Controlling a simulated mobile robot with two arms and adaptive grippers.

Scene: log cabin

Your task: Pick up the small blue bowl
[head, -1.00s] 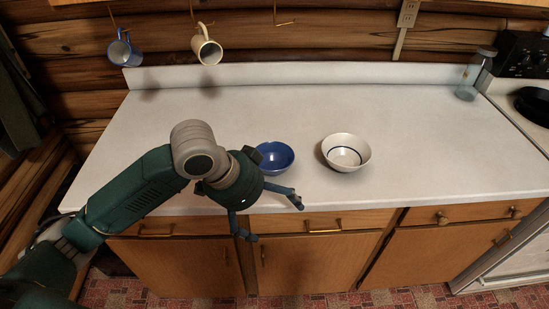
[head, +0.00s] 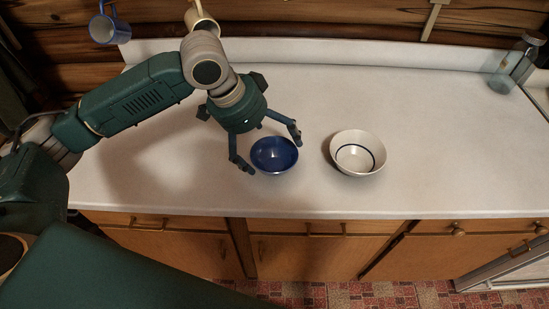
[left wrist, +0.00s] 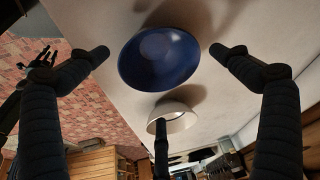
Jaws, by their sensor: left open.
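The small blue bowl (head: 274,155) stands upright on the white counter, near its front edge, left of a white bowl. My left gripper (head: 273,152) is open above it, with one finger showing on each side of the bowl in the head view. In the left wrist view the blue bowl (left wrist: 158,58) lies between and beyond the spread fingertips of my left gripper (left wrist: 160,52). No contact with the bowl is clear. My right gripper cannot be made out in the head view; a dark jointed gripper shape shows at the left edge of the left wrist view.
The white bowl (head: 357,153) with a dark ring inside stands close to the right of the blue one. A glass jar (head: 513,65) stands at the back right. A blue mug (head: 108,27) and a cream mug (head: 201,20) hang on the wall. The counter's right side is clear.

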